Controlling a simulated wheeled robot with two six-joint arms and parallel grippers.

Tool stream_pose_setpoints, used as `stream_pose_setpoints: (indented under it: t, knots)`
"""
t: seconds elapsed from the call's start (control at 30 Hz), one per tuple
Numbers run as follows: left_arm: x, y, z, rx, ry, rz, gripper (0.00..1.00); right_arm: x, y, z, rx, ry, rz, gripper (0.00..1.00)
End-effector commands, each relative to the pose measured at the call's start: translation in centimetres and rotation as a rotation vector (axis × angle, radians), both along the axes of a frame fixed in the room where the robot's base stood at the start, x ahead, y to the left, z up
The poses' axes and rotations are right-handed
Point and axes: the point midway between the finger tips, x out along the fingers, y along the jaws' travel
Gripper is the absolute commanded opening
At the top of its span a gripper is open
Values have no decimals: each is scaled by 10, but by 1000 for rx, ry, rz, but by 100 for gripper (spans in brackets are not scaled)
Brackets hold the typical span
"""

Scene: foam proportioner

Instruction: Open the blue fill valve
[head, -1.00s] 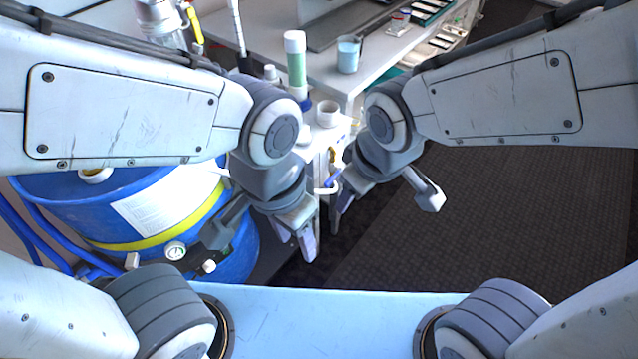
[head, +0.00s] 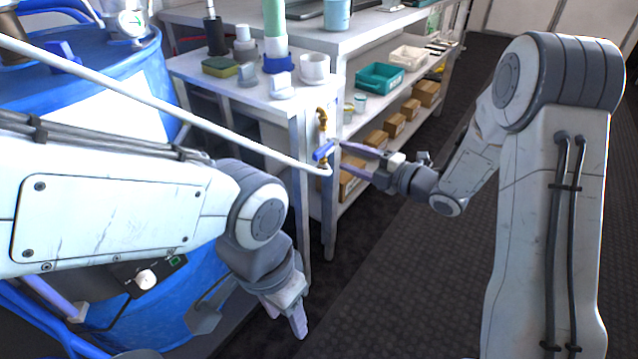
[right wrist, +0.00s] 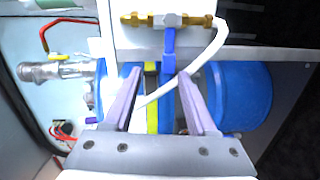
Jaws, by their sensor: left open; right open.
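The blue fill valve shows as a blue handle (head: 323,152) on a brass fitting (head: 322,119) at the front leg of the small white table. A white hose (head: 180,105) runs from it to the upper left. My right gripper (head: 352,158) is open just right of the handle, fingers pointing at it. In the right wrist view the blue handle (right wrist: 169,62) hangs below the brass fitting (right wrist: 190,20) and appears between my two open fingers (right wrist: 162,100). I cannot tell whether they touch it. My left gripper (head: 252,318) is open, low, left of the table and away from the valve.
A blue drum (head: 75,60) stands at the left. The small table (head: 235,92) holds a white cup (head: 314,68), a sponge (head: 220,67) and bottles. A shelf unit (head: 372,118) with boxes and a teal tray (head: 380,77) stands behind. Dark floor at the right is clear.

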Motion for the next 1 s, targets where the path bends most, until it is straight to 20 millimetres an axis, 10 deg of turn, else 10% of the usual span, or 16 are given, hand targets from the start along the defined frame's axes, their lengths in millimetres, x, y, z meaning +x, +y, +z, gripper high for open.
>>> stream_pose_setpoints:
  t: [0.27, 1.0]
  knots:
    - [0, 0, -34, -1, -1, 0, 50, -9, -10, -29, 52, -126, 75, 57]
    - [0, 0, -49, -1, -1, 0, 50, 50, 72, -27, 52, -125, 76, 57]
